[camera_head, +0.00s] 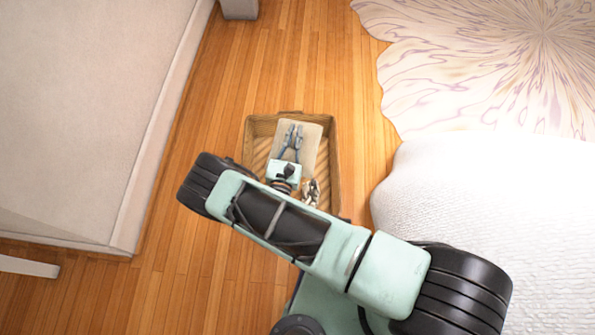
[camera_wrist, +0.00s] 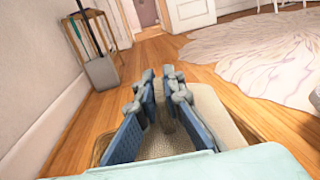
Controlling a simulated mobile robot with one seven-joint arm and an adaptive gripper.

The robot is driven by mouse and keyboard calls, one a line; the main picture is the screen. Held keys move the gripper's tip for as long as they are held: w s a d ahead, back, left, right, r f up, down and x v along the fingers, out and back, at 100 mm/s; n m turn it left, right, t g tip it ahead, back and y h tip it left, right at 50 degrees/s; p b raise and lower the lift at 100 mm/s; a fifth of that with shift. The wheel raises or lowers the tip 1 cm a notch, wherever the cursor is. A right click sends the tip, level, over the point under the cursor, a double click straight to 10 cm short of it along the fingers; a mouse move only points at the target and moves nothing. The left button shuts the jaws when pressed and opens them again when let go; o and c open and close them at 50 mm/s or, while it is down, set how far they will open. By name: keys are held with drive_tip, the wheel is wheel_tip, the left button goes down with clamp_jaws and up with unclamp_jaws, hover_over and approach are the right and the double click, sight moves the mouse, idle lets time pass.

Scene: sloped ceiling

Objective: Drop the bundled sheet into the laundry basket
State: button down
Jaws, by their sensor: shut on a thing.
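The bundled sheet (camera_head: 311,146) is a pale beige, block-like bundle. In the head view it lies within the outline of the laundry basket (camera_head: 335,160), a tan woven box on the wooden floor. My gripper (camera_head: 293,134) is over the sheet, its fingers shut on it. In the wrist view the blue-grey fingers (camera_wrist: 160,78) have a gap between them, with the sheet (camera_wrist: 208,108) around and below. I cannot tell how far the sheet is above the basket floor. My arm hides the basket's near side.
A white textured covering (camera_head: 470,205) lies right of the basket, with a pale patterned rug (camera_head: 485,60) beyond. A large beige piece (camera_head: 75,105) fills the left. Wooden floor (camera_head: 330,65) is clear beyond the basket.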

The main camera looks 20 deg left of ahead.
drive_tip(key=shift+f+b, duration=1.25)
drive_tip(key=shift+f, duration=0.75)
drive_tip(key=c, duration=2)
unclamp_jaws()
wheel_tip(320, 180, up, 10)
drive_tip(key=shift+r, duration=0.1)
